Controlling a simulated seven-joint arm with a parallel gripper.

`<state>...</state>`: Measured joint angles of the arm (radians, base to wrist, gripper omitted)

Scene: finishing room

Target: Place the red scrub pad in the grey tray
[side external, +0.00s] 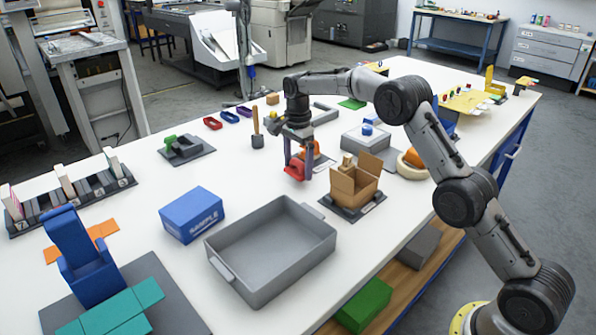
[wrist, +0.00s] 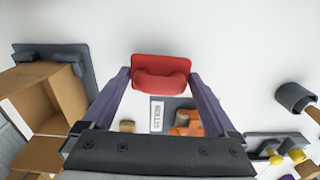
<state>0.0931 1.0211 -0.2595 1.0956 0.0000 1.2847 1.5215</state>
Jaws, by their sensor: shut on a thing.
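The red scrub pad (side external: 295,171) is between the fingertips of my gripper (side external: 299,163), which is shut on it. In the wrist view the pad (wrist: 161,66) spans the gap between the two fingertips (wrist: 160,77), its raised grip toward me. How far the pad is above the white table is hard to tell. The grey tray (side external: 220,265) is a deep, empty rectangular bin with end handles, in front and left of my gripper in the side view. The tray is not in the wrist view.
An open cardboard box (side external: 352,188) stands on a dark mat right of my gripper. A blue sample box (side external: 191,214) is left of the tray. Behind the pad are an orange item (wrist: 188,124) and a dark cup with a handle (side external: 257,140). Bare table lies between pad and tray.

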